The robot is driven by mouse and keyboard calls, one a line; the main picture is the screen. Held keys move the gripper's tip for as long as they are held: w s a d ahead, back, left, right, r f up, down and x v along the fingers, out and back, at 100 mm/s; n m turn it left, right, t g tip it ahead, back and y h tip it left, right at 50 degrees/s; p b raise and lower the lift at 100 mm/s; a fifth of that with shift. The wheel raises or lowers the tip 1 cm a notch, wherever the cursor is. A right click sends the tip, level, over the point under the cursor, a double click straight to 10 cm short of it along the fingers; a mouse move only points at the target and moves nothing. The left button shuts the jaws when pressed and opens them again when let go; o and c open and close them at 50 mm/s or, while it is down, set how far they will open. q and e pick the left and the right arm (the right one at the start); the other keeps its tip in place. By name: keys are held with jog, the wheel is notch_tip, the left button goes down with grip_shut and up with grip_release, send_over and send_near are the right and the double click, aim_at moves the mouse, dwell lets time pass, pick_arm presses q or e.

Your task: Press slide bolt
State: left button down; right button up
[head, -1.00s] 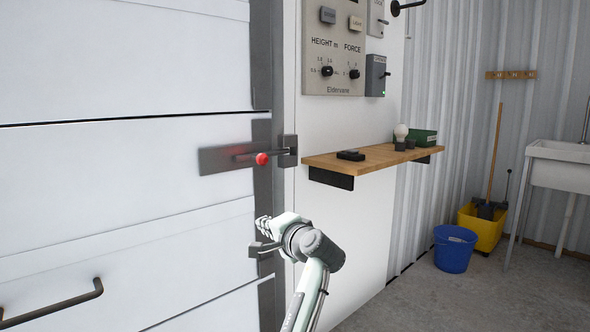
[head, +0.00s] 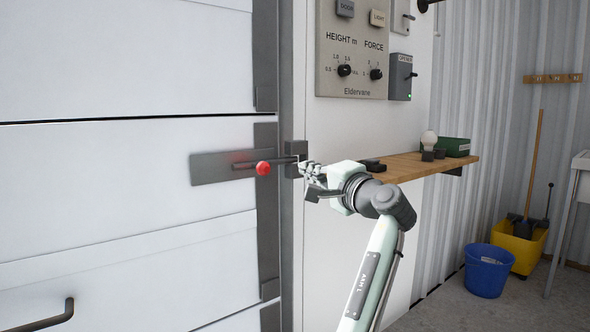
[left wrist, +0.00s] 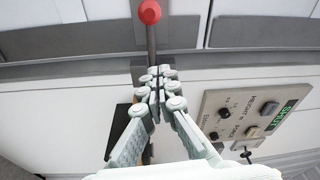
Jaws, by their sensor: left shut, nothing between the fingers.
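The slide bolt is a dark rod with a red knob (head: 263,168) on a grey plate (head: 210,170) fixed to the white panelled door. The rod reaches right to a dark bracket (head: 296,153) on the door frame. The knob also shows at the top of the left wrist view (left wrist: 149,12), with the rod (left wrist: 151,42) running down toward my fingertips. My left gripper (head: 308,172) is shut and empty, right of the knob, by the bracket. I cannot tell whether it touches the rod or bracket. My right gripper is in neither view.
A wooden shelf (head: 430,165) with a bulb (head: 429,139) and a green box (head: 453,147) juts out just right of my gripper. A control panel (head: 352,50) hangs above. A blue bucket (head: 488,270) and a yellow mop bucket (head: 520,248) stand on the floor at right.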

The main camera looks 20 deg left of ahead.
aim_at(289, 160)
pick_arm(q)
jog(key=f+x, duration=0.1)
jog(key=x, duration=0.8)
jog(key=shift+s+a, duration=0.3)
jog(key=shift+s, duration=0.3)
jog(key=shift+s+a, duration=0.3)
jog(key=shift+s, duration=0.3)
jog(key=shift+s+a, duration=0.3)
jog(key=shift+s, duration=0.3)
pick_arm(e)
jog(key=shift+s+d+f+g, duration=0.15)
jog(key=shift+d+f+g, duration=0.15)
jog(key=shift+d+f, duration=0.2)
pick_arm(q)
jog(key=shift+r, duration=0.1)
